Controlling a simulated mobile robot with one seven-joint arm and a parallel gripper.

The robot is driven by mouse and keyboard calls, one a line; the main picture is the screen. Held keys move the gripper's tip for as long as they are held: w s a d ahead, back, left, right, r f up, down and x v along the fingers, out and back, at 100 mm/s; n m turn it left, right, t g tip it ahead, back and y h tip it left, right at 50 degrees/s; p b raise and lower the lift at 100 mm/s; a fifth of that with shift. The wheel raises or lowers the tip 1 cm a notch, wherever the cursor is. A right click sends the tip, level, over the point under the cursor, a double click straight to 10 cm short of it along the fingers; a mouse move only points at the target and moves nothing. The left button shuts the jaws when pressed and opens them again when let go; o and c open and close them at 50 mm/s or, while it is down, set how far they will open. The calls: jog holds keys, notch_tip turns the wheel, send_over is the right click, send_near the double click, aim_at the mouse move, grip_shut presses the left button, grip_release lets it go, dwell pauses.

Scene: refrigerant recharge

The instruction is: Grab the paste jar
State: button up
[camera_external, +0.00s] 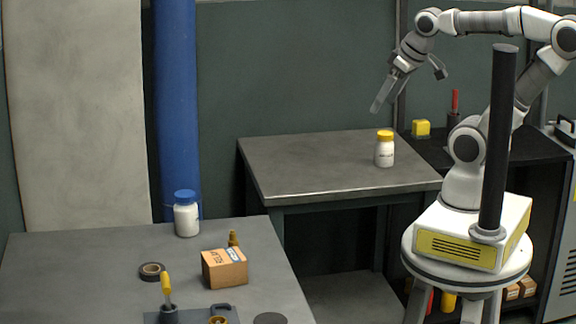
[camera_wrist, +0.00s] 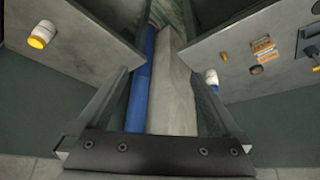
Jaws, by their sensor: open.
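Two white jars are in view, and their labels are too small to read, so I cannot tell which holds paste. The yellow-lidded jar (camera_external: 384,152) stands upright on the back metal table, and shows at upper left in the wrist view (camera_wrist: 42,35). The blue-lidded jar (camera_external: 187,217) stands upright at the back of the near grey table, and shows at right in the wrist view (camera_wrist: 211,78). My gripper (camera_external: 377,108) is open and empty, raised above the back table and apart from both jars. Its two fingers frame the middle of the wrist view (camera_wrist: 160,78).
The near table (camera_external: 60,275) also holds a cardboard box (camera_external: 225,269), a tape roll (camera_external: 152,271), a brass fitting (camera_external: 233,239) and a yellow-handled tool (camera_external: 167,288). The back table (camera_external: 300,160) is clear around its jar. A yellow block (camera_external: 421,129) sits on the dark shelf at right.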

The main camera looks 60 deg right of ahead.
jog(key=w+f+n+t+b, duration=0.1)
jog(key=w+f+t+b, duration=0.1)
jog(key=w+f+b, duration=0.45)
jog(key=n+t+y+b, duration=0.3)
jog(key=n+y+b, duration=0.3)
jog(key=y+b, duration=0.15)
send_near(197, 215)
jog(key=shift+y, duration=0.25)
jog(key=x, duration=0.5)
jog(key=b+x, duration=0.1)
jog(key=x, duration=0.1)
jog(key=shift+w+d+f, duration=0.3)
jog(key=shift+f, duration=0.05)
jog(key=shift+b+x, duration=0.5)
jog(key=shift+x, duration=2.35)
jog(key=shift+w+d, duration=0.2)
jog(key=shift+d, duration=0.05)
jog(key=shift+r, duration=0.1)
grip_shut()
